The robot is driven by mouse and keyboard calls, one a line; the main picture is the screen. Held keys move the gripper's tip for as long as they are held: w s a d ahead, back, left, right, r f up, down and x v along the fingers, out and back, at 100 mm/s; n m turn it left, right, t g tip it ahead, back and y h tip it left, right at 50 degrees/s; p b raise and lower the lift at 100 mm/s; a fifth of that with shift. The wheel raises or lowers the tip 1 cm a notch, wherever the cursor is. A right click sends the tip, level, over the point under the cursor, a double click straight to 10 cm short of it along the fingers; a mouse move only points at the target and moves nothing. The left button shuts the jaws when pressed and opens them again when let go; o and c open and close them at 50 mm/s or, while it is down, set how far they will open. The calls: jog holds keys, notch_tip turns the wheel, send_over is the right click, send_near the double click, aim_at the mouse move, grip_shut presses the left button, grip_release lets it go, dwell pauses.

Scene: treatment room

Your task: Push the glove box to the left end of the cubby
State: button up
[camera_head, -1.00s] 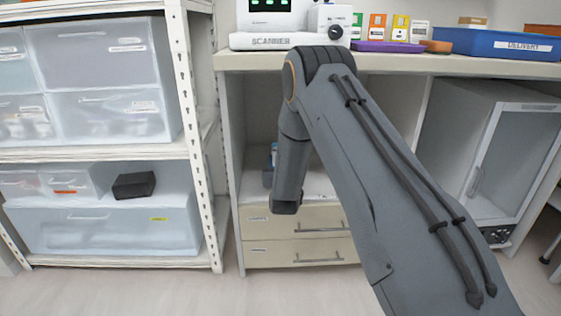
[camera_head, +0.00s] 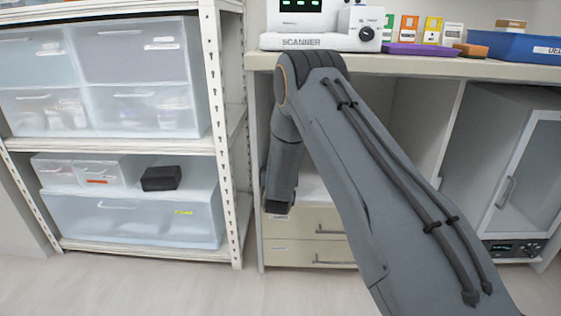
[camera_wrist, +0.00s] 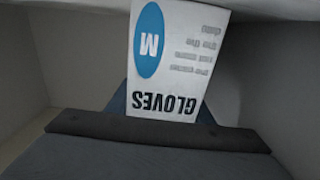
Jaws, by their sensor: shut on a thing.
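The glove box (camera_wrist: 178,58) is white with a blue oval marked M and the word GLOVES, upside down in the wrist view. It stands directly beyond my gripper (camera_wrist: 160,128), whose dark front edge crosses the lower picture. My gripper is shut on the glove box, though the fingertips are mostly hidden. In the head view my arm reaches into the cubby (camera_head: 316,188), with its wrist close to the left wall. My gripper and the box are hidden there.
A scanner (camera_head: 318,40) and a blue delivery tray (camera_head: 520,46) stand on the counter above. Drawers (camera_head: 305,250) lie under the cubby. A glass-door cabinet (camera_head: 520,180) is at right. A white rack (camera_head: 228,150) with bins stands close on the left.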

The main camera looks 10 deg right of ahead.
jog(key=o, duration=1.4)
jog(key=shift+s+a, duration=0.1)
jog(key=shift+p+v, duration=1.3)
jog(key=shift+v, duration=2.5)
